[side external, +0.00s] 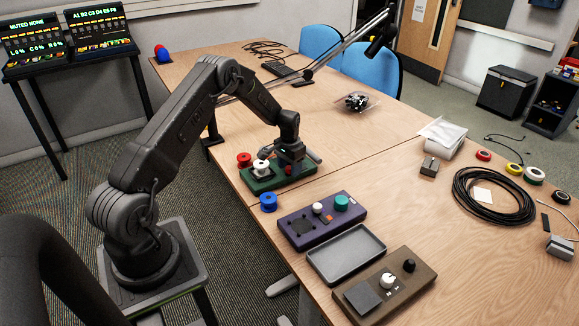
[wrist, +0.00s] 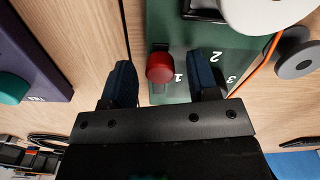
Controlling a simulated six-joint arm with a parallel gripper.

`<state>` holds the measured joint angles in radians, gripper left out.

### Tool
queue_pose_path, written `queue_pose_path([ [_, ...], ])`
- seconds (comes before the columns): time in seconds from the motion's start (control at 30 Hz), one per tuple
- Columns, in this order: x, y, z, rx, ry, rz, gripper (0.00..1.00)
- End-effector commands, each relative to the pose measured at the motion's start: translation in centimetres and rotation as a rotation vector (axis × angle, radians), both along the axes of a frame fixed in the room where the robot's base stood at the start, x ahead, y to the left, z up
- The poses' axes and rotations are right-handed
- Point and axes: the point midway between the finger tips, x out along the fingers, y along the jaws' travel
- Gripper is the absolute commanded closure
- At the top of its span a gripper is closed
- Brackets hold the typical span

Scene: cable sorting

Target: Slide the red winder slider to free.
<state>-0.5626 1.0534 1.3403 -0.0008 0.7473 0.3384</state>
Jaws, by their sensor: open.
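The green winder board (side external: 262,184) lies near the table's left edge, under my gripper (side external: 290,160). A small red knob, apparently the red winder slider (side external: 289,169), stands on it just below the gripper. In the wrist view the red slider (wrist: 160,68) sits in a slot beside the printed 1 on the green board (wrist: 200,50); 2 and 3 are printed farther along. My gripper (wrist: 162,68) is open, one dark finger on each side of the slider, with visible gaps. Whether the fingertips touch the board is hard to tell.
A purple panel (side external: 295,233) with a teal knob (wrist: 12,88) lies nearby. An orange cable (wrist: 268,52) passes close by.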

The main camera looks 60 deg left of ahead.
Motion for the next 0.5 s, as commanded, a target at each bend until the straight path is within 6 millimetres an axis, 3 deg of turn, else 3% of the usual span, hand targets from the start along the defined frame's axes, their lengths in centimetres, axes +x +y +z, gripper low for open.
queue_pose_path([
  [0.2, 0.01, 0.00, 0.00, 0.000, 0.000, 0.000, 0.47],
  [0.5, 0.00, 0.00, 0.02, 0.000, 0.000, 0.000, 0.76],
])
